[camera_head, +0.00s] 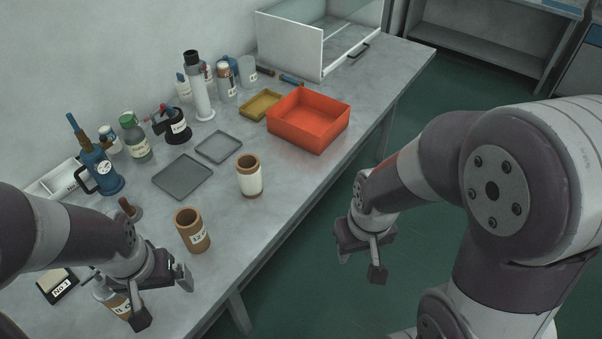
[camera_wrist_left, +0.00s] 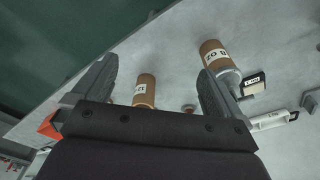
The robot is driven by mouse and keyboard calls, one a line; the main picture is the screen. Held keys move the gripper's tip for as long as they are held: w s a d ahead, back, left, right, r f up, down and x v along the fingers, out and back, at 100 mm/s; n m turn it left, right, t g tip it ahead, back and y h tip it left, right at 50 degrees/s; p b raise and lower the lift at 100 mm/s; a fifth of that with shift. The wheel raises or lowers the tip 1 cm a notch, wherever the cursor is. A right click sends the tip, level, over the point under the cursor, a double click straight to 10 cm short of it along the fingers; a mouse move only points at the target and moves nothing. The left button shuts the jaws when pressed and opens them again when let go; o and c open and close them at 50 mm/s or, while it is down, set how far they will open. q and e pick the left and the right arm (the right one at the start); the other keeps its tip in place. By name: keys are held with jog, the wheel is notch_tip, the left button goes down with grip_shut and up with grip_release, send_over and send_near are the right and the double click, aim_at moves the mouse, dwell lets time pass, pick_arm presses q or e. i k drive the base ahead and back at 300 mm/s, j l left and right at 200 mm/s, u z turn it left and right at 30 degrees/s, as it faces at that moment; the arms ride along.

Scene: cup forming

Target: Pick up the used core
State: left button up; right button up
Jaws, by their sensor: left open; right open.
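No core is marked as used, so I cannot tell which one it is. A brown cylinder with a "12" label (camera_head: 192,232) stands on the table; in the left wrist view it (camera_wrist_left: 146,88) appears between my fingers, farther off. A brown cylinder with an "8 oz" label (camera_wrist_left: 211,52) sits on a metal part; in the head view it (camera_head: 121,306) is partly hidden by my left gripper (camera_head: 162,297). A white-wrapped brown cylinder (camera_head: 249,178) stands farther back. My left gripper is open and empty above the near table. My right gripper (camera_head: 360,262) is open and empty beyond the table's right edge.
An orange-red bin (camera_head: 309,119), a yellow tray (camera_head: 261,105) and two flat grey trays (camera_head: 183,177) lie farther back. Bottles and a blue tool (camera_head: 99,165) line the wall. A "No.1" card (camera_head: 57,286) lies at the near left. The table's right strip is clear.

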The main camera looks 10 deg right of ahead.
aim_at(248, 171)
jog(key=i+l+u, duration=0.15)
jog(key=u, duration=0.2)
jog(key=i+l+u, duration=0.1)
jog(key=u, duration=0.3)
jog(key=i+l+u, duration=0.1)
jog(key=l+u, duration=0.25)
jog(key=i+l+u, duration=0.1)
jog(key=l, duration=0.55)
jog(key=i+l+u, duration=0.15)
jog(key=l, duration=0.55)
jog(key=i+l+u, duration=0.1)
jog(key=l, duration=0.55)
jog(key=i+l+u, duration=0.1)
jog(key=l, duration=0.6)
jog(key=i, duration=0.05)
